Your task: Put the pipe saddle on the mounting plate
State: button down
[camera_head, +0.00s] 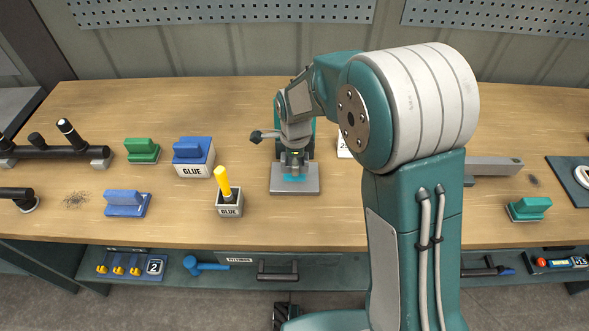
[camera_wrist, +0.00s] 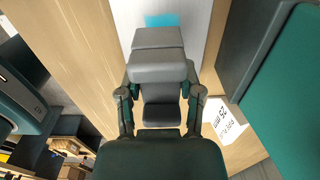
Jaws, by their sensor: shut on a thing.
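The grey mounting plate (camera_head: 308,188) lies on the bench left of my upright arm, with a bright cyan patch (camera_head: 294,179) on it. In the wrist view the plate (camera_wrist: 192,30) and cyan patch (camera_wrist: 162,19) show beyond the fingertips. My gripper (camera_head: 293,166) points down, low over the plate at the patch. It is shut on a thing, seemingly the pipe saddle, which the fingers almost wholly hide. In the wrist view the gripper (camera_wrist: 158,65) blocks the place where it meets the plate. I cannot tell whether the held piece touches the plate.
A teal upright (camera_wrist: 295,90) stands close beside the gripper, with a 25 mm card (camera_head: 345,146) near it. A teal block (camera_head: 530,208) lies right.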

jog(key=shift+w+a+f, duration=0.1)
jog(key=shift+w+f, duration=0.2)
jog(key=shift+f, duration=1.5)
jog(key=shift+c, duration=1.3)
grip_release()
jog(key=shift+f, duration=0.1)
